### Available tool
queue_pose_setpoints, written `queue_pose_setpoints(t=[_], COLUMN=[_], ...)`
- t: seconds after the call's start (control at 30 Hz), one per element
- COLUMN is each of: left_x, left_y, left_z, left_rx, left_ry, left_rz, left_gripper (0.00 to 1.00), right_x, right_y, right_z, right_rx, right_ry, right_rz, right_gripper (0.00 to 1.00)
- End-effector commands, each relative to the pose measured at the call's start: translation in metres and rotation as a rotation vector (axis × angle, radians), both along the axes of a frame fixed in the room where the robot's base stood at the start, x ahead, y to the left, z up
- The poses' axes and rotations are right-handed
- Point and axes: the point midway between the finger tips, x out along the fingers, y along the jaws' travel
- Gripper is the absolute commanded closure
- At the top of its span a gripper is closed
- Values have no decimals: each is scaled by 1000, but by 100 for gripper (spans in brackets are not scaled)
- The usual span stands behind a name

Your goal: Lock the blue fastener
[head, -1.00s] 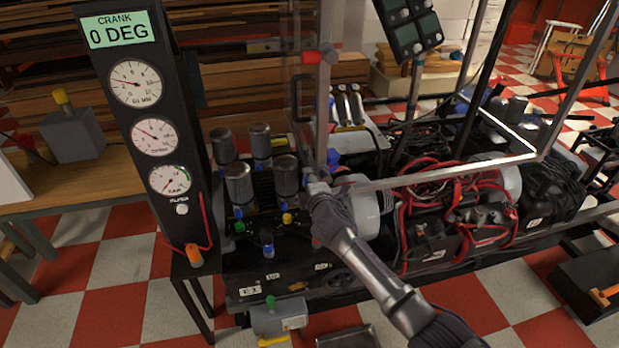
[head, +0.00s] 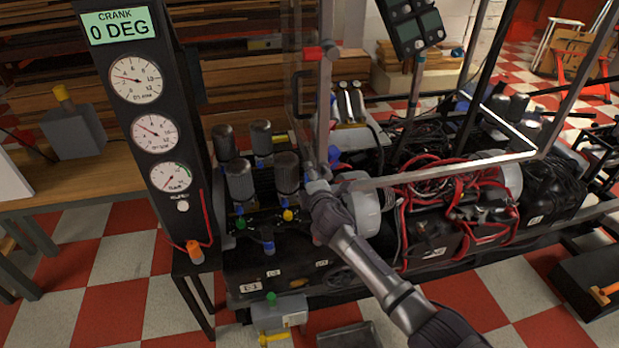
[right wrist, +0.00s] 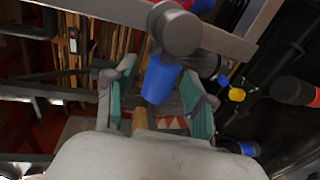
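A blue fastener (right wrist: 160,78) hangs below a grey round knob (right wrist: 175,30) at the guard's metal frame bar in the right wrist view. In the head view a blue piece (head: 334,155) shows by the frame post, just above my right gripper (head: 318,177). In the right wrist view the two teal-padded fingers of that gripper (right wrist: 158,100) stand apart on either side of the blue fastener. A gap shows on its left; I cannot tell whether either finger touches it. Another blue knob (head: 269,247) sits on the black block's front. My left gripper is not in view.
The clear guard (head: 305,95) with its metal frame stands close to my right arm. Black-and-silver cylinders (head: 240,185) stand left of the gripper. A gauge panel (head: 150,110) reads CRANK 0 DEG. Red hoses and the engine (head: 440,215) lie to the right.

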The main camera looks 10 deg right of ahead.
Motion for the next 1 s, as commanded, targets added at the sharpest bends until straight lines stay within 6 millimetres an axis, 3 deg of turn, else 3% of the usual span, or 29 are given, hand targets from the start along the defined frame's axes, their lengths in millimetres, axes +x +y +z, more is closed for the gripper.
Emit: queue_pose_setpoints(t=[0.27, 0.7, 1.0], left_x=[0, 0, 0], left_y=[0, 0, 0], left_z=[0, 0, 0], left_rx=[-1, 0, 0], left_ry=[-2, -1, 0], left_rz=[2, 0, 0], left_gripper=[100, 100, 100], right_x=[-8, -89, -117], right_y=[-1, -3, -4], right_z=[2, 17, 23], right_rx=[1, 1, -1], right_ry=[-2, 0, 0], right_rz=[-1, 2, 1], right_gripper=[46, 46, 46])
